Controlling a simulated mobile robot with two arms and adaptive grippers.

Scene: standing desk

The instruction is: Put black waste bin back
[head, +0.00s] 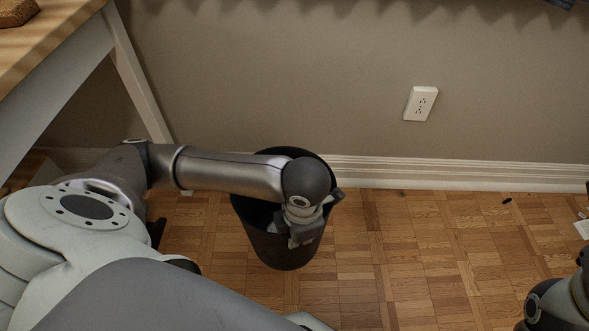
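The black waste bin (284,250) stands upright on the wooden floor, close to the wall's baseboard. My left arm reaches in from the left across the bin's mouth. My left gripper (303,240) points down over the bin's front right part, at its rim or inside its mouth. Its fingers are mostly hidden by the wrist, so I cannot tell whether they hold the rim. Something pale shows inside the bin, partly covered by the arm. Part of my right arm shows at the lower right edge; its gripper is out of view.
A desk with a wooden top (45,38) and white legs stands at the left. A white outlet (420,103) is on the wall above the baseboard (430,174). Small dark and white bits lie on the floor at the far right. The floor (420,260) right of the bin is clear.

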